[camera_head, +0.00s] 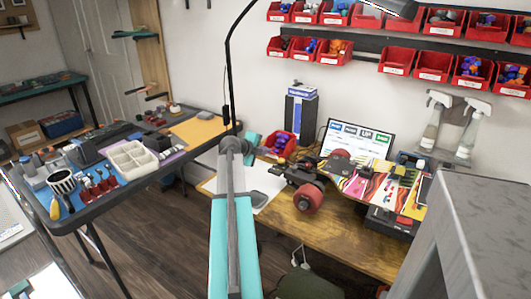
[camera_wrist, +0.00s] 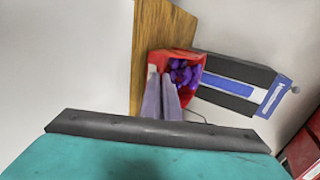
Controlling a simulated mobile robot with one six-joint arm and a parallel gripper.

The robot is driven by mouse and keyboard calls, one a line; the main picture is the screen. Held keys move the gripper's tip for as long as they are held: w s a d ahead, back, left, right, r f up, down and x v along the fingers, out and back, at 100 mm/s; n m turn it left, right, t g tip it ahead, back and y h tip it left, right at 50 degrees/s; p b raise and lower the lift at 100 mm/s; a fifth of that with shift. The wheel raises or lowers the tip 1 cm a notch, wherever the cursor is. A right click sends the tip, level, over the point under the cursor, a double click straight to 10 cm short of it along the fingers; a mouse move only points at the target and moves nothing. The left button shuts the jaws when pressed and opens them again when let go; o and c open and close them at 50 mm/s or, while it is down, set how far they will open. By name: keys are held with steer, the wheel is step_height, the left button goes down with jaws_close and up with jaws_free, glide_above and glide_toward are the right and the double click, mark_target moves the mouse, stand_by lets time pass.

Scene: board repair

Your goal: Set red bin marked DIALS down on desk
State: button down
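A red bin (camera_head: 281,145) with blue and purple pieces in it is at the back left of the wooden desk (camera_head: 345,252), in front of a black and blue box. In the wrist view the bin (camera_wrist: 196,56) is seen from close by, with purple pieces inside and the wooden desk top (camera_wrist: 150,40) behind it. My gripper's two fingers (camera_wrist: 164,82) are close together at the bin's near wall and look shut on it. The bin's label is not readable. Whether its base touches the desk I cannot tell. In the head view my arm hides most of the gripper.
The black and blue box (camera_head: 301,105) stands close to the bin and also shows in the wrist view (camera_wrist: 235,82). A skateboard truck with red wheels (camera_head: 308,197) and a laptop (camera_head: 358,140) are to the right. White paper (camera_head: 262,187) lies in front. Red bins line the wall above.

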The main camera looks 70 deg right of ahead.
steer(key=shift+f, duration=0.25)
stand_by(0.6)
steer(key=c, duration=1.9)
jaws_free()
steer(key=shift+c, duration=0.2)
steer(key=shift+w+a, duration=0.1)
steer(key=shift+a, duration=0.05)
steer(key=v, duration=1.3)
steer(key=shift+a+r+b, duration=0.2)
steer(key=shift+a+b, duration=0.05)
steer(key=shift+b, duration=0.2)
